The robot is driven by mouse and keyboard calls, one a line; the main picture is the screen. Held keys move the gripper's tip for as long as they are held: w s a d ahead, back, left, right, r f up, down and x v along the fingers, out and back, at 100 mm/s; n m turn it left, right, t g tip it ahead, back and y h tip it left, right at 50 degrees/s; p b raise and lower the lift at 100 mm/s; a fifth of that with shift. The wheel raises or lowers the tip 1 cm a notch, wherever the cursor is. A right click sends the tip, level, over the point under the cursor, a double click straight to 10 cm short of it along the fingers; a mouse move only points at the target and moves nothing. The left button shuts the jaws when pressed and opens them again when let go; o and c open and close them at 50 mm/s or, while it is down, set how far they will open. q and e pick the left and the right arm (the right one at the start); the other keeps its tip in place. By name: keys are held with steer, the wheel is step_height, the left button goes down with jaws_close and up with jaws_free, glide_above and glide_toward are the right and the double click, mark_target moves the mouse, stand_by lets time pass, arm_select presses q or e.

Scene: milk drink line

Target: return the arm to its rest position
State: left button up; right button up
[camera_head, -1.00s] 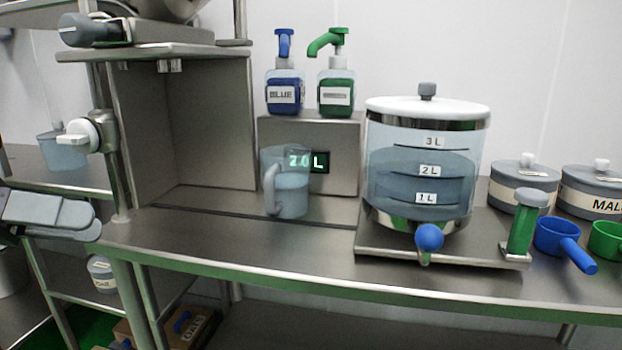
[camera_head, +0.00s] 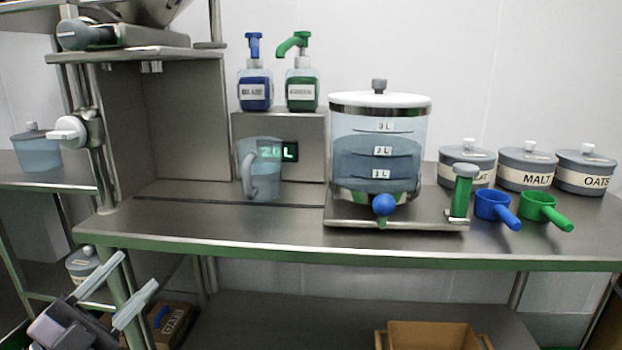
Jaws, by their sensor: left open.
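My left gripper (camera_head: 121,291) is in the lower left of the head view, in front of the counter's left leg and below the counter top. Its two grey fingers are spread apart with nothing between them. It touches no object that I can make out. My right gripper is not in the view.
The steel counter (camera_head: 290,225) has its front edge above my left gripper. On it stand a clear jug (camera_head: 262,180), a drink dispenser (camera_head: 378,150), blue scoop (camera_head: 492,206), green scoop (camera_head: 540,208) and lidded tubs. A cardboard box (camera_head: 430,336) is below.

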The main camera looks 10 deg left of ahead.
arm_select(q)
steer(key=d+f+n+g+y, duration=0.35)
steer(key=f+n+y, duration=0.7)
steer(key=f, duration=0.75)
steer(key=s+d+f+n+g+h, duration=0.3)
steer(key=s+d+f+n+g, duration=0.25)
steer(key=s+d+f, duration=0.65)
steer(key=a+r+g+y+p, duration=0.1)
steer(key=a+r+p, duration=0.3)
steer(key=r+p, duration=1)
steer(key=p, duration=0.7)
steer(key=shift+a, duration=0.2)
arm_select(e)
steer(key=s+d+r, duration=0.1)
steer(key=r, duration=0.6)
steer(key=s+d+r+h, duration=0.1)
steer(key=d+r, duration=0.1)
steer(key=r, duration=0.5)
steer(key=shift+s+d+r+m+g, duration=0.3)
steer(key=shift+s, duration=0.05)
